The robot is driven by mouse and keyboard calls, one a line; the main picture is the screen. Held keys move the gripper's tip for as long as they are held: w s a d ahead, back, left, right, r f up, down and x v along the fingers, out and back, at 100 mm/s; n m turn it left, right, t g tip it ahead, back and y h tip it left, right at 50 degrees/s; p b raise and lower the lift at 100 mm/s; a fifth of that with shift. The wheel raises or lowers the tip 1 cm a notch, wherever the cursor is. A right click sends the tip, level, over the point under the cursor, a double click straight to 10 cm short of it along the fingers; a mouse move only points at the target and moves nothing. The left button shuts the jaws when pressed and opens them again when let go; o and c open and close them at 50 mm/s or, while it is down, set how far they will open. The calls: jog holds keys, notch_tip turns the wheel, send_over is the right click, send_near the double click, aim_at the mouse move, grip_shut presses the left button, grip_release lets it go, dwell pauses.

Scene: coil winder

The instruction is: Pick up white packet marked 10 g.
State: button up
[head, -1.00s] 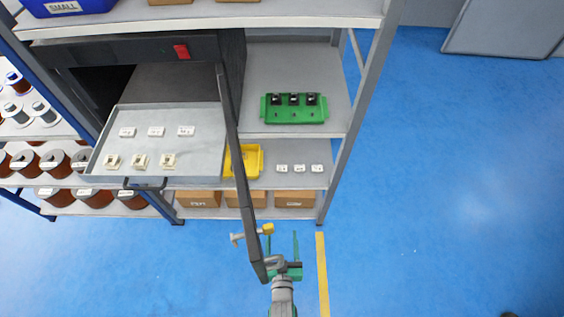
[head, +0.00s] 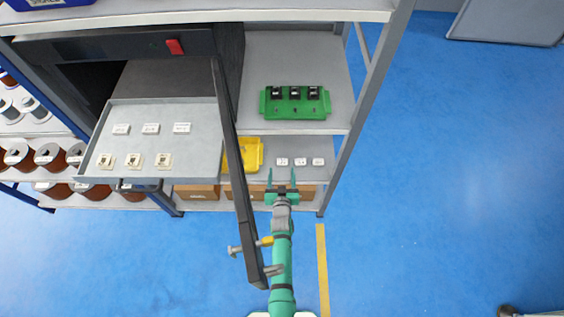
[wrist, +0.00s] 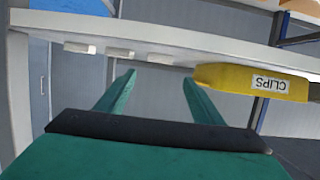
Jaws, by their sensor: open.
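Three small white packets lie in a row on the lower shelf in the head view: left packet (head: 282,162), middle packet (head: 300,162), right packet (head: 318,162). Their marks are too small to read, so I cannot tell which says 10 g. In the wrist view, three white packets (wrist: 120,52) show along the shelf edge, beyond my fingers. My gripper (head: 281,173) is open and empty, just in front of the lower shelf, below the left packet in the picture. In the wrist view my gripper (wrist: 159,80) shows its two green fingers apart with nothing between them.
A yellow bin (head: 250,153), marked CLIPS in the wrist view, stands left of the packets. A dark open door (head: 238,180) juts out left of my arm. A drawer tray (head: 205,165) holds small white pieces and fixtures. A green fixture (head: 296,103) sits on the shelf above.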

aim_at(282, 162)
jog(key=shift+f+x, duration=0.25)
jog(key=shift+x, duration=1.15)
jog(key=shift+f+x, duration=0.25)
jog(key=shift+x, duration=1.2)
jog(key=shift+d+f, duration=0.1)
jog(key=shift+d, duration=0.1)
jog(key=shift+a, duration=0.1)
jog(key=c, duration=1.1)
